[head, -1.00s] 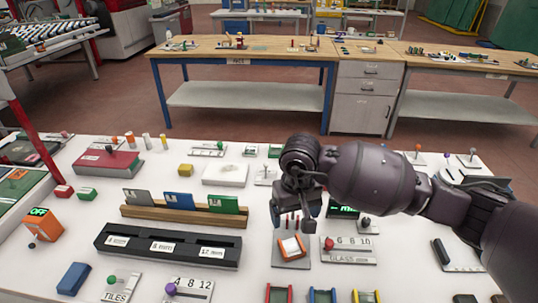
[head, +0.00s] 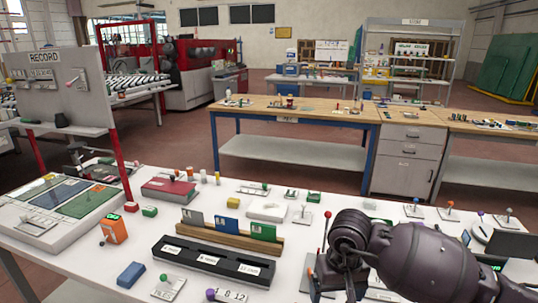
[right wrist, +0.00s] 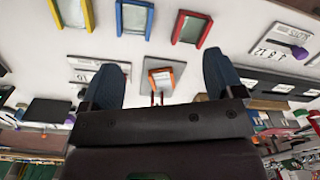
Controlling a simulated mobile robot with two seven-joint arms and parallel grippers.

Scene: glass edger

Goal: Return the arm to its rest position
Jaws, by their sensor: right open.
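My right arm comes in from the lower right of the head view, dark and bulky. Its gripper (head: 332,284) points down over the near right part of the white table (head: 95,238), partly cut by the frame's bottom edge. My left gripper is not in view.
A lever with a red knob (head: 327,214) stands just beside my right wrist. A black slotted rack (head: 212,262), a wooden card holder (head: 232,238) and an orange device (head: 113,229) stand to the left. Coloured frames (right wrist: 192,28) lie near the gripper.

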